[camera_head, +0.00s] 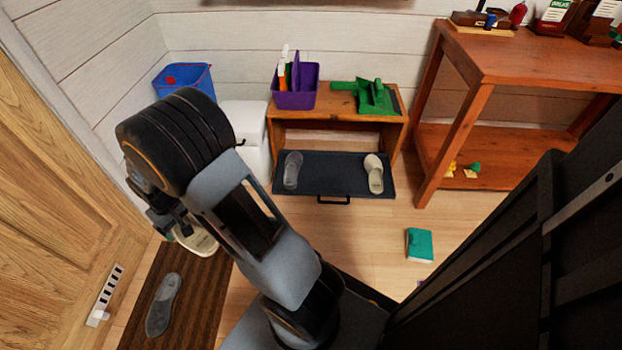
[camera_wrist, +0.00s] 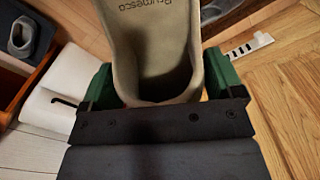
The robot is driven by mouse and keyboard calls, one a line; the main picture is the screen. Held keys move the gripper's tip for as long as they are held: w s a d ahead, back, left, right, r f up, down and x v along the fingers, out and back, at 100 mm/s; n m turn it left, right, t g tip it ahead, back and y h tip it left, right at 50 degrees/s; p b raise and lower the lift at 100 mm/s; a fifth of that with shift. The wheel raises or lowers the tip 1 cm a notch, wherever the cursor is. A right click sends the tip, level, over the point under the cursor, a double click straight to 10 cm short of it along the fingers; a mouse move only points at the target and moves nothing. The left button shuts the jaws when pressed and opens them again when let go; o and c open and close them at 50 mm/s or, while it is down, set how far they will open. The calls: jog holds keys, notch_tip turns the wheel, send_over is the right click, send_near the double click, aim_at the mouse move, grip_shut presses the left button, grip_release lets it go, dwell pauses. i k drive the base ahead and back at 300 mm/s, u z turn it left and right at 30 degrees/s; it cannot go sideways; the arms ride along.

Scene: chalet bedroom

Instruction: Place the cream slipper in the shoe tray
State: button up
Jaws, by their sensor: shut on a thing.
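My gripper (camera_head: 180,226) is shut on a cream slipper (camera_head: 199,241), held above the brown mat at the left. In the wrist view the green fingers of my gripper (camera_wrist: 157,88) sit on both sides of the cream slipper (camera_wrist: 155,45) at its near end; its insole bears lettering. The dark shoe tray (camera_head: 325,186) is at the front of the wooden cabinet. A grey slipper (camera_head: 292,170) lies at its left and another cream slipper (camera_head: 374,174) at its right, with bare tray between them. The tray's corner (camera_wrist: 44,38) also shows in the wrist view.
Another grey slipper (camera_head: 163,305) lies on the brown mat (camera_head: 205,300). A white bin (camera_head: 246,130) stands left of the cabinet (camera_head: 340,100). A teal book (camera_head: 419,245) and a power strip (camera_head: 108,290) lie on the floor. An orange-brown table (camera_head: 500,62) stands at the right.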

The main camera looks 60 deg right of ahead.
aim_at(321, 173)
jog(key=z, duration=0.65)
jog(key=i, duration=0.8)
jog(key=z, duration=1.25)
jog(key=i, duration=0.4)
jog(key=z, duration=0.05)
